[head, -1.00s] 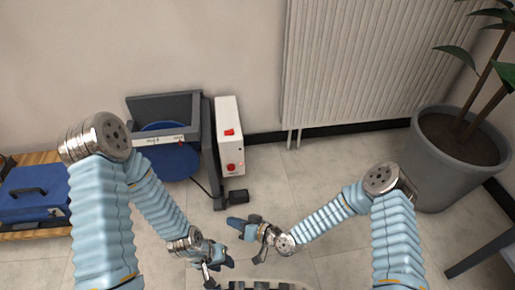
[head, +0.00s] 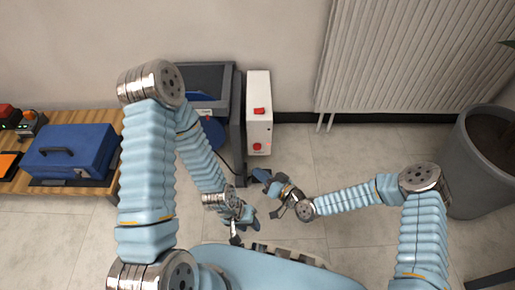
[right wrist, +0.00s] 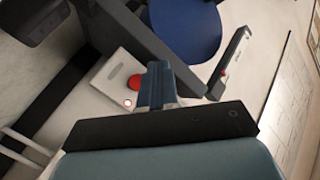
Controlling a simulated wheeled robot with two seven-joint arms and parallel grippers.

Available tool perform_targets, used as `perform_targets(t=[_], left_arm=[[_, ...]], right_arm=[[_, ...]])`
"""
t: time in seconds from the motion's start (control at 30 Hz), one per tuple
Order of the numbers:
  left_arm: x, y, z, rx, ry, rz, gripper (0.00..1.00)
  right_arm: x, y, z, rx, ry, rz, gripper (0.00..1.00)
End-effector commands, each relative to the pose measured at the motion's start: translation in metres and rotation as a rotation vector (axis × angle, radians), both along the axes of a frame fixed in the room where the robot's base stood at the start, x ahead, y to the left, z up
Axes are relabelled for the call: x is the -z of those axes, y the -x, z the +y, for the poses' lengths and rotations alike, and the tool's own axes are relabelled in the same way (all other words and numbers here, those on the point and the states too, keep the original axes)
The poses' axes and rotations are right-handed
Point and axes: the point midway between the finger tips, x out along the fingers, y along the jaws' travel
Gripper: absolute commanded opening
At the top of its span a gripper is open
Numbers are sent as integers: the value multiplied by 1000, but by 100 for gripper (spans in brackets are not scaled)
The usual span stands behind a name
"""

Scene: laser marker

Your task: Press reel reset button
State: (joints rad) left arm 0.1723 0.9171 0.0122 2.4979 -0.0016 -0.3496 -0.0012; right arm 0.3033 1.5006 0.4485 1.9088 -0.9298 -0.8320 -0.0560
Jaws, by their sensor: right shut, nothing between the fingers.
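A white control box (head: 258,128) stands upright by the wall, with a red switch (head: 259,111) above and a round red button (head: 257,147) lower down. In the right wrist view, the white box face (right wrist: 108,78) shows the red button (right wrist: 134,83) and a small glowing button (right wrist: 128,103). No label is readable. My right gripper (head: 261,174) is shut and empty, just below the box in the head view. Its closed fingers (right wrist: 159,70) overlap the red button's edge in the wrist view; contact cannot be told. My left gripper (head: 244,224) hangs lower; its jaw state is unclear.
A dark grey frame with a blue reel (head: 213,133) stands left of the box, partly behind my left arm. A wooden bench (head: 101,186) holds a blue case (head: 73,152). A radiator (head: 415,55) and plant pot (head: 484,165) are at right. Floor between is clear.

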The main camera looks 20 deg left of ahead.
Motion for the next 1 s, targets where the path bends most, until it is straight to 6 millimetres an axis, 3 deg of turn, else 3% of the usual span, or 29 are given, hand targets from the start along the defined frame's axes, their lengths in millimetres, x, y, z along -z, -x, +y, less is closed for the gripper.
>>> perform_targets(t=[0.3,0.5,1.0], left_arm=[[20,-1,0,-2,-1,-3,38],[35,-2,1,-5,-2,-7,38],[36,-2,1,-5,-2,-8,38]], right_arm=[[5,-44,12,1,0,-4,0],[3,-61,17,1,0,-3,0],[0,-65,19,0,0,0,0]])
